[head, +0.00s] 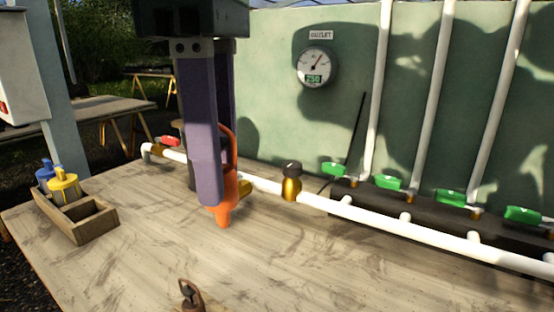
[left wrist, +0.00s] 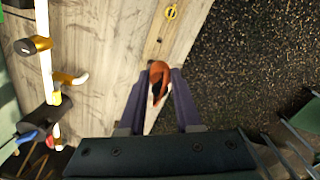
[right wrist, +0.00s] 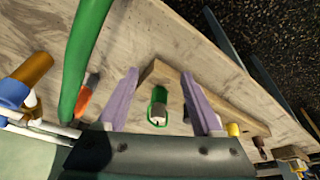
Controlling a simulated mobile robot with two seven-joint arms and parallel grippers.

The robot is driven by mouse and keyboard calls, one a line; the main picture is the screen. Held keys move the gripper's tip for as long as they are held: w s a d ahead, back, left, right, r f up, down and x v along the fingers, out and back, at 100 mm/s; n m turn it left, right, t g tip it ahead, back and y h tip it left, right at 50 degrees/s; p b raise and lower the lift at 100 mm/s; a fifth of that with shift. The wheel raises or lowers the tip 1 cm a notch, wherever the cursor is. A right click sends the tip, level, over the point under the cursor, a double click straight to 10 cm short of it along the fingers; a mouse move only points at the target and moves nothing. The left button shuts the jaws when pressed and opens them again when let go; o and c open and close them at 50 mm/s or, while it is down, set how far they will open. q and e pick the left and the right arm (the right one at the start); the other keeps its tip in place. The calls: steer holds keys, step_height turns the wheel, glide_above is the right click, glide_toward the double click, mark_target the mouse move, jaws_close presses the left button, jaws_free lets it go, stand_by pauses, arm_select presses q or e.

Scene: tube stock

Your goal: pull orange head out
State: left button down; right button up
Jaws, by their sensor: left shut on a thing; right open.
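The orange head (head: 223,214) is between the purple fingers of my left gripper (head: 216,190) in the head view. Its loop shows behind the near finger and its tapered end points down. I cannot tell whether that end touches the table. In the left wrist view the orange head (left wrist: 158,72) sits between the fingertips, which are shut on it. My right gripper (right wrist: 160,74) is open in the right wrist view. A piece with a green ring (right wrist: 158,105) shows between its fingers. My right gripper is out of the head view.
A wooden tray (head: 92,228) at the left holds a blue head (head: 45,172) and a yellow head (head: 64,186). A white pipe (head: 345,210) with green valves (head: 389,182) and a brass fitting (head: 291,188) runs behind. A brown metal piece (head: 190,296) stands at the front.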

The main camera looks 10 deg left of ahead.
arm_select(q)
steer(key=shift+r+p, duration=1.8)
steer(key=shift+r, duration=0.65)
arm_select(e)
step_height(320, 180, up, 4)
steer(key=shift+f, duration=0.2)
